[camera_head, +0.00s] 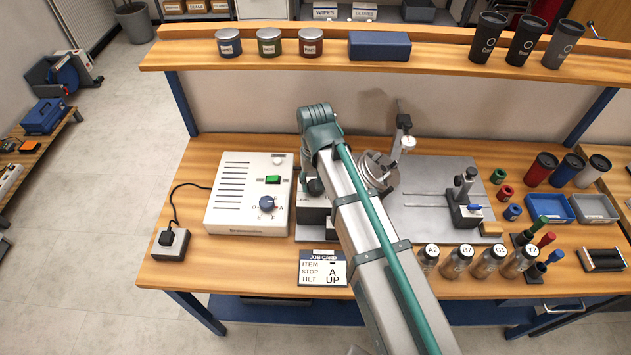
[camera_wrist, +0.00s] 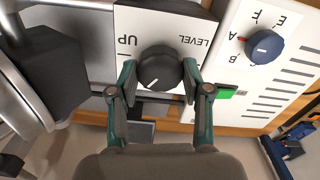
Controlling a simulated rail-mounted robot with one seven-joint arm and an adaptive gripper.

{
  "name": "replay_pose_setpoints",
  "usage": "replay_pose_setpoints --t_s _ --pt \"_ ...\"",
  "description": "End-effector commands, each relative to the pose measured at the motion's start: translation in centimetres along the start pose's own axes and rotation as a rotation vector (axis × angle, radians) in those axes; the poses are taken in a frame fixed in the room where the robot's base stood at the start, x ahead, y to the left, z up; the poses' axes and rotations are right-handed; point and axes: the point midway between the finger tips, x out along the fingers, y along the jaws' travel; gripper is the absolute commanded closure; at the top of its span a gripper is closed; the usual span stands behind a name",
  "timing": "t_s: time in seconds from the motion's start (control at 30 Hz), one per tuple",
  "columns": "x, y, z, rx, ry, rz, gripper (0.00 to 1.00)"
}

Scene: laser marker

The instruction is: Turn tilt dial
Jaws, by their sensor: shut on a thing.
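The tilt dial, a black round knob (camera_wrist: 160,68), is in the middle of the wrist view, on a white plate with the words UP and LEVEL. A short white mark shows on its face; its exact setting is hard to read. My gripper (camera_wrist: 159,72) has one finger on each side of the dial and is shut on it. In the head view my arm covers most of this area. The job card (camera_head: 322,268) at the table front shows TILT UP and STOP A.
A white control box (camera_head: 225,224) stands left of my arm, with a blue lettered knob (camera_head: 267,202) and a green switch (camera_head: 272,180). A metal chuck (camera_head: 372,172) is close on the right. Labelled cylinders (camera_head: 458,262) stand at the front right. A shelf (camera_head: 400,62) runs behind.

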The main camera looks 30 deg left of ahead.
Motion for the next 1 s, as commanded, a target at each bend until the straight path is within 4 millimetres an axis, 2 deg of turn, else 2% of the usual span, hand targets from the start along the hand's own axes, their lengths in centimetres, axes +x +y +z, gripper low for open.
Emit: replay_pose_setpoints --t_s 0.7,1.0 --pt "0.02 0.01 0.05 0.672 -0.001 0.000 0.86" --pt "0.02 0.01 0.05 0.883 -0.001 0.000 0.86"
